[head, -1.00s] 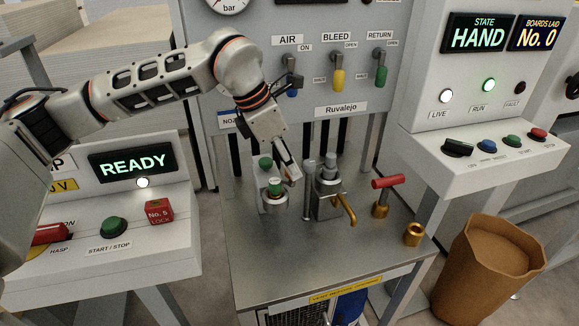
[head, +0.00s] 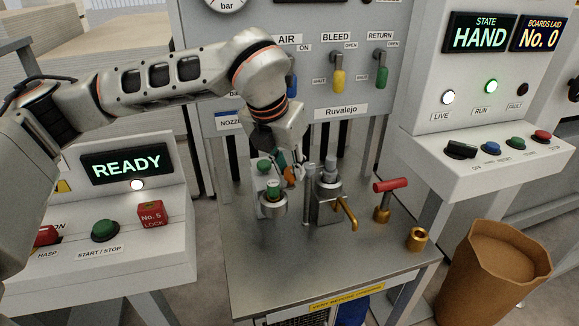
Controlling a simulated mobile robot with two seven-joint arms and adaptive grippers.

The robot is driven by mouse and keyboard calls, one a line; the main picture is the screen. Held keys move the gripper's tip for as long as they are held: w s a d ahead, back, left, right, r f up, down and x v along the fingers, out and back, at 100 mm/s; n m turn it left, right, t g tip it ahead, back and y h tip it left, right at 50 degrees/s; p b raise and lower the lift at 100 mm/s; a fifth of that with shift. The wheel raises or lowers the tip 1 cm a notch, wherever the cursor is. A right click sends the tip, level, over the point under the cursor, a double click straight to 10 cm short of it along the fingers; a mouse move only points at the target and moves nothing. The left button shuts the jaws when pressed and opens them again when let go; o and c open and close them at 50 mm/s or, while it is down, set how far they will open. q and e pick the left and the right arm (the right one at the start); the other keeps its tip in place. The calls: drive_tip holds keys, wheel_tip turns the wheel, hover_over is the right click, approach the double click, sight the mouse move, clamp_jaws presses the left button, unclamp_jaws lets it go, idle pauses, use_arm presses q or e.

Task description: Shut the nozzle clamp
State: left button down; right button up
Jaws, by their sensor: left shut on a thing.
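My left gripper (head: 281,163) reaches down over the back of the steel bench (head: 300,262), beside two green-capped fittings. It is shut on a small orange piece (head: 289,175), which looks like the handle of the nozzle clamp; the fingers hide much of it. The front green-capped fitting (head: 273,190) stands in a grey metal collar (head: 272,208) just below the fingers. The other green cap (head: 264,166) is behind it to the left. Whether the clamp is open or shut cannot be made out. My right gripper is not in view.
A grey block with a brass lever (head: 346,212) stands right of the gripper, beside a thin upright post (head: 307,195). A red-handled brass tool (head: 390,186) and a brass ring (head: 418,239) are further right. The bench's front is clear. A valve panel (head: 335,128) rises behind.

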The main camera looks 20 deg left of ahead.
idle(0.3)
use_arm(q)
drive_tip(key=c, duration=2.1)
unclamp_jaws()
drive_tip(key=v, duration=1.2)
drive_tip(key=shift+d, duration=0.1)
